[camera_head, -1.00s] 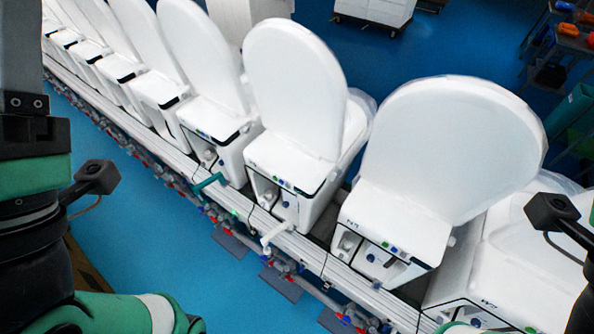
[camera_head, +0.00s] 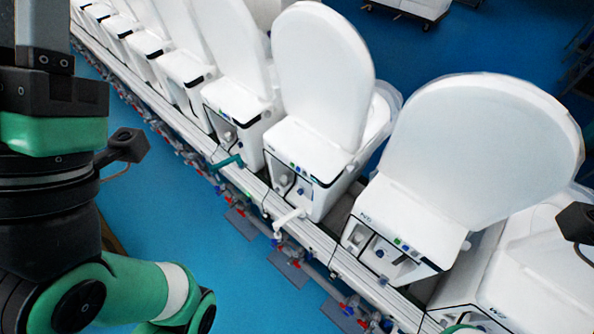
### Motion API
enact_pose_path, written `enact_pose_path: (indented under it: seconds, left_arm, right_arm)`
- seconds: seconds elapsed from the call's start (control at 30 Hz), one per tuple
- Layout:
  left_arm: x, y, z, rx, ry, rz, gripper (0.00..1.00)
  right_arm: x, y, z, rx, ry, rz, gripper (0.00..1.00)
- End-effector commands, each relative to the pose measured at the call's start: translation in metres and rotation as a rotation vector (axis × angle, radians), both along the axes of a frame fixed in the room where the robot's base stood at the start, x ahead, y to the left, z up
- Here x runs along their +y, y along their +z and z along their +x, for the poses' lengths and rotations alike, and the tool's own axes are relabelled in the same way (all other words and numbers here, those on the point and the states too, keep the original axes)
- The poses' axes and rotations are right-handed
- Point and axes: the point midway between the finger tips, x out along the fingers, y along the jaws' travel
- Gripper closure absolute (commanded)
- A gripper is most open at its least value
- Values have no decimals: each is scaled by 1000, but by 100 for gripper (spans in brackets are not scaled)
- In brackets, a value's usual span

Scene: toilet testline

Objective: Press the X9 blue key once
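A row of white toilet units with raised lids runs diagonally across the view. The nearest fully visible unit (camera_head: 425,232) has a short dark label on its front panel, too small to read surely. Beside the label are a green key and a small blue key (camera_head: 405,247). The unit to its left (camera_head: 310,140) also has small green and blue keys (camera_head: 304,171). A partly cut-off unit (camera_head: 510,265) stands at lower right. I cannot tell which unit is X9. My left arm fills the left side, its gripper out of view. Only bits of my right arm show; its gripper is out of view.
A metal rail (camera_head: 325,245) with pipes and red and blue fittings runs along the units' fronts. A white pipe end (camera_head: 288,220) and a teal handle (camera_head: 227,161) stick out from it. Blue floor (camera_head: 190,225) is open in front.

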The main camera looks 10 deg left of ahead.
Motion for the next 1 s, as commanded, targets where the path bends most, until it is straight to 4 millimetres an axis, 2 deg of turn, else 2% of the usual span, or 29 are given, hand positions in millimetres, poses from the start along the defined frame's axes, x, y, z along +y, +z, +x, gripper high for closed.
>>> enact_pose_path:
  seconds: [0.03, 0.1, 1.0]
  left_arm:
    - [0, 0, 0, 0, 0, 0, 91]
    - [0, 0, 0, 0, 0, 0, 100]
    - [0, 0, 0, 0, 0, 0, 100]
  right_arm:
    - [0, 0, 0, 0, 0, 0, 100]
    - [0, 0, 0, 0, 0, 0, 100]
    - [0, 0, 0, 0, 0, 0, 100]
